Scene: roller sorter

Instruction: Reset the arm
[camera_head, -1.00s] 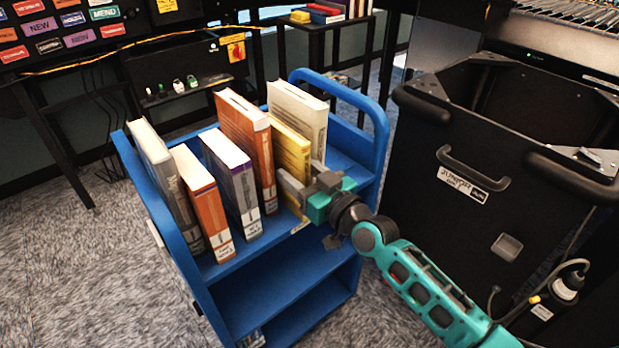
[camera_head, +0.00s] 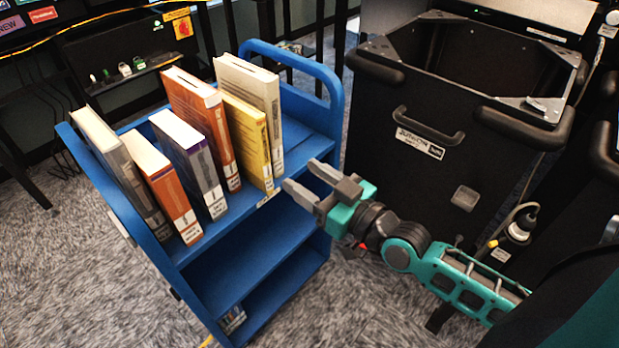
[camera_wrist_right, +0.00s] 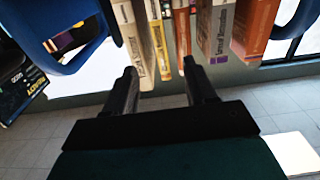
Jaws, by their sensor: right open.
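My right gripper (camera_head: 312,190) is open and empty, just off the right front edge of the blue book cart (camera_head: 225,262). In the right wrist view my gripper (camera_wrist_right: 163,82) shows its two fingers apart with nothing between them. The yellow book (camera_head: 248,140) stands upright on the cart's top shelf, a short way left of the fingertips and apart from them. It also shows in the right wrist view (camera_wrist_right: 160,45). My left gripper is not in view.
The top shelf also holds a cream book (camera_head: 250,95), orange books, a white-and-purple book (camera_head: 190,160) and a grey book (camera_head: 118,165). A black bin (camera_head: 400,165) with a handle stands close behind my right arm. Carpet is clear at the lower left.

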